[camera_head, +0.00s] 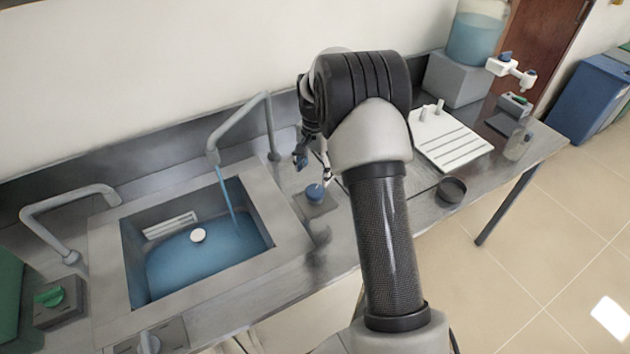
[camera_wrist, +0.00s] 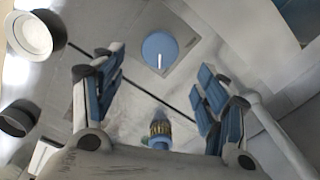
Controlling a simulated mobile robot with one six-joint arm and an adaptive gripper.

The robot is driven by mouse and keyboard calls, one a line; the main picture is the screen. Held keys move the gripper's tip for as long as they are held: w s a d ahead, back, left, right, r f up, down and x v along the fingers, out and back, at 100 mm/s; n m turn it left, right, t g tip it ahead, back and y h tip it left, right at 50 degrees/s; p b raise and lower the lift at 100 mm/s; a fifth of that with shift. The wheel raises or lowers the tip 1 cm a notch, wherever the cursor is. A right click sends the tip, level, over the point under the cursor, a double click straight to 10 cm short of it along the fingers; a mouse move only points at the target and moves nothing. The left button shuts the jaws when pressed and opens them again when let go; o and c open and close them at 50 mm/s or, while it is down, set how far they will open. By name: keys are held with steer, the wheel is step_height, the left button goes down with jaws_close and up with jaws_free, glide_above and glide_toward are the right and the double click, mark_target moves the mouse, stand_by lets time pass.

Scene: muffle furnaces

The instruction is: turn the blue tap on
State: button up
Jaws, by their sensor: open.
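The blue tap (camera_head: 315,193) is a round blue knob on a grey square base on the steel counter, right of the sink. In the wrist view the blue knob (camera_wrist: 158,48) shows from above with a white line on it, just beyond and between my fingertips. My gripper (camera_head: 313,168) is over the knob with its fingers apart. In the wrist view my gripper (camera_wrist: 160,75) is open and empty; I see no contact with the knob. A blue stream (camera_head: 228,195) runs from the grey spout (camera_head: 240,122) into the sink.
A green knob (camera_head: 48,297) and a second spout (camera_head: 70,205) stand at left. A dark round dish (camera_head: 452,189) and a white rack (camera_head: 450,140) stand at right.

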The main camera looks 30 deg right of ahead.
steer(key=shift+r, duration=2.1)
steer(key=s+a+r+n+t, duration=0.1)
steer(key=s+a+r+n, duration=0.2)
steer(key=s+a+r, duration=0.4)
steer(key=s+a+r+n+t, duration=0.1)
steer(key=s+a+r+n, duration=0.2)
steer(key=s+r, duration=0.5)
steer(key=s+a+r+n+t, duration=0.1)
steer(key=s+a+n, duration=0.2)
steer(key=s, duration=0.6)
steer(key=s+a+r+n+t, duration=0.1)
steer(key=s+a+n, duration=0.2)
steer(key=s, duration=0.6)
steer(key=shift+s+a+n+t, duration=0.3)
steer(key=shift+s, duration=0.1)
